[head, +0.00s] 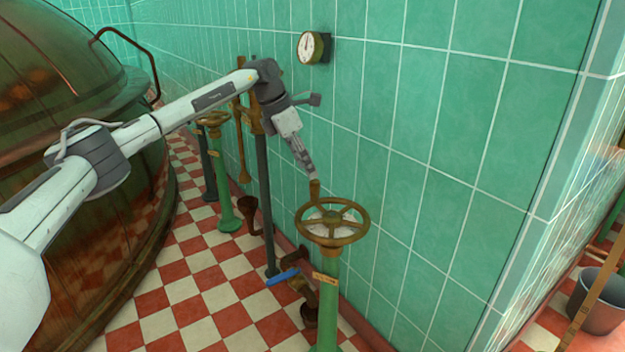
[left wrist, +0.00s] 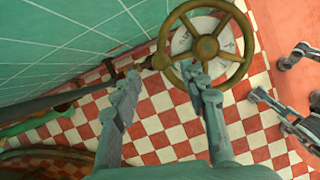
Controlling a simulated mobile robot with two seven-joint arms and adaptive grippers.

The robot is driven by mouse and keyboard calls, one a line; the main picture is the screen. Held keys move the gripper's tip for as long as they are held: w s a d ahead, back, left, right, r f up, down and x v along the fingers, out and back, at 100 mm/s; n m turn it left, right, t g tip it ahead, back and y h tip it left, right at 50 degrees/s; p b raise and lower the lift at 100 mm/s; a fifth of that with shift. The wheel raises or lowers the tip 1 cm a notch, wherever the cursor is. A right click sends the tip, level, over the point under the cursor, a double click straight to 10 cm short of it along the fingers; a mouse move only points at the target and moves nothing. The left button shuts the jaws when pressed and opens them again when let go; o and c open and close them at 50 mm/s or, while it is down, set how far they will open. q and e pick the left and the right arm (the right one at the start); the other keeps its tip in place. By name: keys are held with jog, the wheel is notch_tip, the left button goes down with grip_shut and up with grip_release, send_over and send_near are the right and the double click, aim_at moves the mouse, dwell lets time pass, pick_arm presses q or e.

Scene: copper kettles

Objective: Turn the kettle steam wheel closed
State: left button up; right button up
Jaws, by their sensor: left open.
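The brass steam wheel (head: 332,220) sits level on top of a green standpipe, with a pale dial plate under its spokes. An upright brass knob (head: 314,190) stands on its rim at the far side. My left gripper (head: 307,165) is just above the knob, fingers pointing down. In the left wrist view, its two fingers (left wrist: 163,80) are wide apart, and the knob (left wrist: 160,61) shows between their tips. The right-hand finger overlaps the near edge of the wheel (left wrist: 207,47). I cannot tell whether anything touches. My right gripper (left wrist: 285,82) shows at the right edge with fingers apart.
A blue-handled valve (head: 283,277) is low beside the standpipe. Another handwheel (head: 213,118) stands farther back. A large copper kettle (head: 60,120) fills the left. The green tiled wall (head: 420,130) is close behind the wheel, with a gauge (head: 308,47). A bucket (head: 598,300) stands right.

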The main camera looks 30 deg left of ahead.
pick_arm(q)
jog(key=v, duration=0.4)
jog(key=shift+r, duration=0.1)
dwell(0.4)
